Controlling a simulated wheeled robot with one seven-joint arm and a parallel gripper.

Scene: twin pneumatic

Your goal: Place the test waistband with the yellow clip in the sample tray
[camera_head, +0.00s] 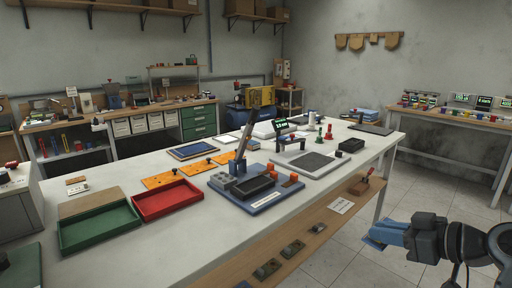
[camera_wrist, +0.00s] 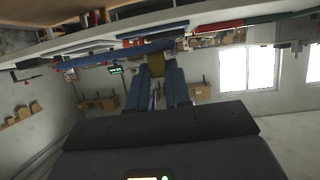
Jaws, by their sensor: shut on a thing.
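My gripper (camera_head: 385,235) is at the lower right in the head view, off the front side of the long table and apart from it. Its blue fingers (camera_wrist: 161,90) also show in the wrist view, close together around something narrow that I cannot make out. The waistband with the yellow clip cannot be identified for sure. Open trays stand on the table: green (camera_head: 98,228), red (camera_head: 166,199) and a small black one (camera_head: 254,187). Which is the sample tray is unclear.
The black tray sits on a blue base with grey blocks and an upright dark panel (camera_head: 244,140). Orange plates (camera_head: 165,180) lie behind the red tray. A grey mat (camera_head: 310,162) lies farther right. A low wooden shelf (camera_head: 300,236) runs along the table's front. Floor is clear around my gripper.

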